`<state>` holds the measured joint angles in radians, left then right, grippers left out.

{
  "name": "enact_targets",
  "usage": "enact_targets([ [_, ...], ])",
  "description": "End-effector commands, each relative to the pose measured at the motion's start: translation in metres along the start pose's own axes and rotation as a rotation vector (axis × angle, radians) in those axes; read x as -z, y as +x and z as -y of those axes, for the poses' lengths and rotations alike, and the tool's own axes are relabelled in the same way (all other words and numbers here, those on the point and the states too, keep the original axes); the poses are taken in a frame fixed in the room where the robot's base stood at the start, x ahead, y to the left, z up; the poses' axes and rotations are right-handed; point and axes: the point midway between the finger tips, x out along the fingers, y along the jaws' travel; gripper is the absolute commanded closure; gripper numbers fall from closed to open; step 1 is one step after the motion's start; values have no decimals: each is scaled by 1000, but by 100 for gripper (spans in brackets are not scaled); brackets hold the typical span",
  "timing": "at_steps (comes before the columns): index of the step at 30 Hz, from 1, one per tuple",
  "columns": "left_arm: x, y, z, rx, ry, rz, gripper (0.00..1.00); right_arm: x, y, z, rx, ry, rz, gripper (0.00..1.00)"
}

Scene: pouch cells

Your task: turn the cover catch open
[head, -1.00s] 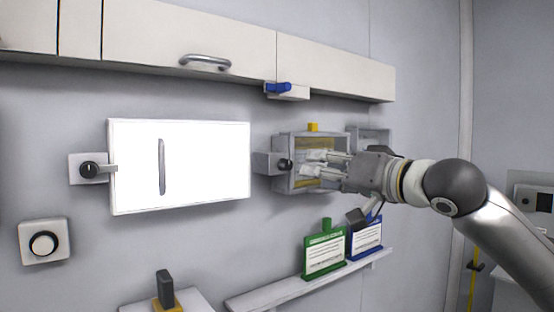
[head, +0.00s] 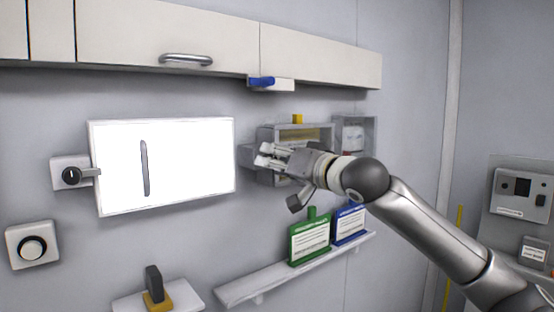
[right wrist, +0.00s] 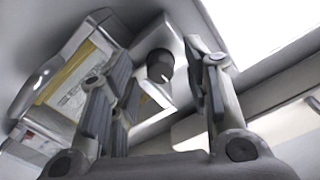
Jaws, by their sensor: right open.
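A dark round knob with a pale mark, likely the cover catch (right wrist: 160,65), sits on a pale block beside a clear-fronted box. In the right wrist view it shows between my open fingers, apart from them. In the head view the gripper hides it. The box (head: 297,128) has a yellow tab on top and yellow contents. My right gripper (head: 264,154) is open and empty in front of the box's left side. In the right wrist view its fingers (right wrist: 157,62) flank the knob. My left gripper is not in view.
A bright white panel (head: 190,165) with a handle is left of the box; another dark knob with a lever (head: 71,176) is at its left edge. Green (head: 310,240) and blue (head: 349,226) cards stand on a shelf (head: 255,289) below. Cabinets (head: 320,58) run above.

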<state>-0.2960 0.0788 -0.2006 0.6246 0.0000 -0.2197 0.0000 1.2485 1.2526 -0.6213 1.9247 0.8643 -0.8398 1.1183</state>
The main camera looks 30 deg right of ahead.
Motion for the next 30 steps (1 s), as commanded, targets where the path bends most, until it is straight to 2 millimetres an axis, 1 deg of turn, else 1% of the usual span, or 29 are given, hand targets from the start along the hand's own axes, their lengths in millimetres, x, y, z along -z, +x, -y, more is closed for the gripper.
enact_targets([
  [1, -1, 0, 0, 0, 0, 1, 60, 0, 0, 0, 0, 0, 0, 56],
  [2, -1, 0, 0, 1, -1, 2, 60, 0, 0, 0, 0, 0, 0, 58],
  [9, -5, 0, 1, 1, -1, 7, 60, 0, 0, 0, 0, 0, 0, 89],
  [12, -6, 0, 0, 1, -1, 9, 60, 0, 0, 0, 0, 0, 0, 100],
  [17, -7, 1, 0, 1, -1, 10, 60, 0, 0, 0, 0, 6, 0, 100],
  [23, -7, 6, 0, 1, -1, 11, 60, -2, 0, -1, 1, 60, 0, 100],
  [30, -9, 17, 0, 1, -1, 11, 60, -3, 0, -1, 3, 222, 0, 100],
])
